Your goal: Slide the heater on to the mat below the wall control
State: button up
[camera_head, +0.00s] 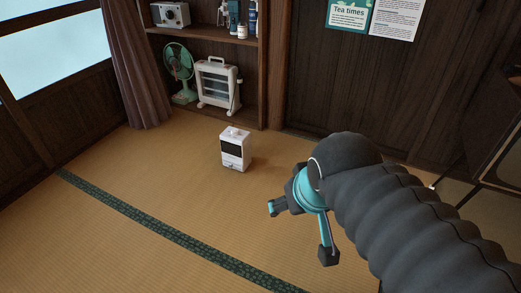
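A small white box-shaped unit with a dark front panel (235,150) stands upright on the tatami floor, near the middle. A larger white heater with horizontal bars (217,85) stands on the low shelf at the back. I cannot tell which one the task calls the heater. My gripper (301,231) is open and empty, its two dark fingertips wide apart. It is in front of and to the right of the small unit, not touching it. I see no separate mat and no wall control in this view.
A green fan (180,70) stands beside the shelf heater. Notices (374,16) hang on the dark back wall. A curtain (137,65) hangs at left. A dark piece of furniture with thin legs (487,130) stands at right. The tatami (150,175) left of the small unit is clear.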

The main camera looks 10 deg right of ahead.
aim_at(237, 149)
jog(key=z, duration=0.05)
jog(key=k, duration=0.55)
jog(key=u, duration=0.75)
jog(key=i, duration=0.9)
jog(key=u, duration=0.85)
jog(key=i, duration=1.8)
jog(key=z, duration=0.75)
jog(key=i, duration=1.05)
jog(key=z, duration=1.3)
jog(key=i, duration=0.45)
jog(key=z, duration=0.35)
